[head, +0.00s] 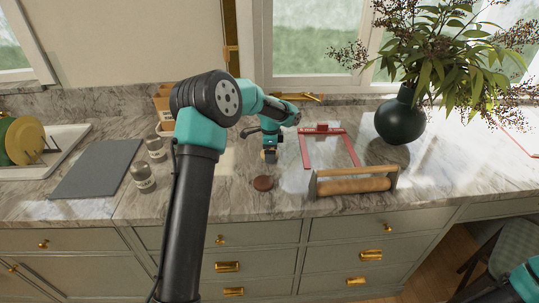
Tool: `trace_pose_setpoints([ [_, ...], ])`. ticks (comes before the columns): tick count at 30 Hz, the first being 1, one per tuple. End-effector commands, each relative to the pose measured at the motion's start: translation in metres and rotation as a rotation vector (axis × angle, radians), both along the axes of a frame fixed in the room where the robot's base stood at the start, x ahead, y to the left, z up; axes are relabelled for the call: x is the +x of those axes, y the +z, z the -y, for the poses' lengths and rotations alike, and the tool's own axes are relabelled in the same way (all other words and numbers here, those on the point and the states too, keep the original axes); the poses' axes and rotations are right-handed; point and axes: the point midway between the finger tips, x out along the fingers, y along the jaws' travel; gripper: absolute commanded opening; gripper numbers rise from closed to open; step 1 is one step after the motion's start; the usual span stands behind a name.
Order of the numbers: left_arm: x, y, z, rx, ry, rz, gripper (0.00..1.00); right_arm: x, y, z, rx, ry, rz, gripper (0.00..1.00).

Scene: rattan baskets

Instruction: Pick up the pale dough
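My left gripper (270,152) is over the counter near its middle, pointing down. A small pale tan thing, possibly the pale dough, shows at its fingertips, mostly hidden by the gripper. At this size I cannot tell whether the fingers are open or shut on it.
A wooden holder with a tan roll (354,186) stands right of the gripper, near the front edge. Behind it is a red frame (306,150). A dark vase (400,120) stands further right. Left are two jars (143,177), a grey board (97,168) and a plate rack.

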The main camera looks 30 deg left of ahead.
Motion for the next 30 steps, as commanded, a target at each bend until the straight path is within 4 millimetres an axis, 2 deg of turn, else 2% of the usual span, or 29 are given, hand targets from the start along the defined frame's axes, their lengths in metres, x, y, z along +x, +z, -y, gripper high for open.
trace_pose_setpoints([
  [15, 0.0000, -0.0028, 0.0000, 0.000, 0.000, 0.001, 1.00, 0.0000, 0.0000, 0.0000, 0.000, 0.000, 0.000, 0.43],
  [25, 0.0000, -0.0027, 0.0000, 0.000, 0.000, 0.001, 0.69, 0.0000, 0.0000, 0.0000, 0.000, 0.000, 0.000, 0.43],
  [30, 0.0001, -0.0026, 0.0000, 0.000, 0.000, 0.001, 0.69, 0.0000, 0.0000, 0.0000, 0.000, 0.000, 0.000, 0.43],
])
